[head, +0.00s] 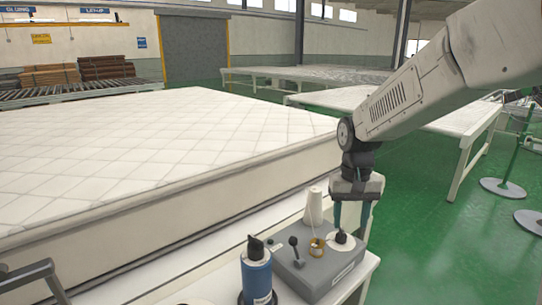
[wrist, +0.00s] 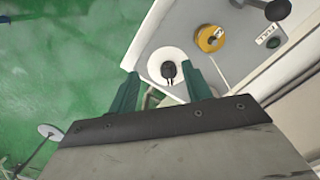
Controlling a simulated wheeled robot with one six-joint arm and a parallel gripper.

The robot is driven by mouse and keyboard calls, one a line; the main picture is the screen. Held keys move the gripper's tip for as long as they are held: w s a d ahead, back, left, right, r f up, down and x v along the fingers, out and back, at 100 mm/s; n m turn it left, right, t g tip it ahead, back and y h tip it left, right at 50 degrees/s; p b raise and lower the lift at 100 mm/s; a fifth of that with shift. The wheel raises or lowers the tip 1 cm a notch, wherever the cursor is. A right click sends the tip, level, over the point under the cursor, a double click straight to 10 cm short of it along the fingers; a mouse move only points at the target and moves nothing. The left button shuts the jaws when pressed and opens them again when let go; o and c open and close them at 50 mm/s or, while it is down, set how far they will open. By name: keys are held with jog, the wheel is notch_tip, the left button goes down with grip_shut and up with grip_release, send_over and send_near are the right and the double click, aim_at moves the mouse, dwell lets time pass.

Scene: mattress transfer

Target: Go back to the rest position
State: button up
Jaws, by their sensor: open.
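My gripper (head: 352,218) hangs from my arm in the head view, pointing down over the right end of a grey control box (head: 318,270). Its two green fingers are apart, and the wrist view shows them too (wrist: 163,90). Between and just beyond the fingertips is a white round disc with a small black knob (wrist: 168,69); the same black knob shows in the head view (head: 341,237). I cannot tell whether the fingers touch the disc. Nothing is seen held.
A large white mattress (head: 150,140) fills the left. Green floor (head: 430,250) is clear at right, before metal stands (head: 502,188).

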jog(key=s+d+r+t, duration=0.1)
jog(key=s+r, duration=0.3)
jog(key=s, duration=0.9)
jog(key=s+d+r+n+t, duration=0.1)
jog(key=s+d+r, duration=0.1)
jog(key=s, duration=1.2)
jog(key=shift+s+r, duration=0.15)
jog(key=shift+r, duration=0.75)
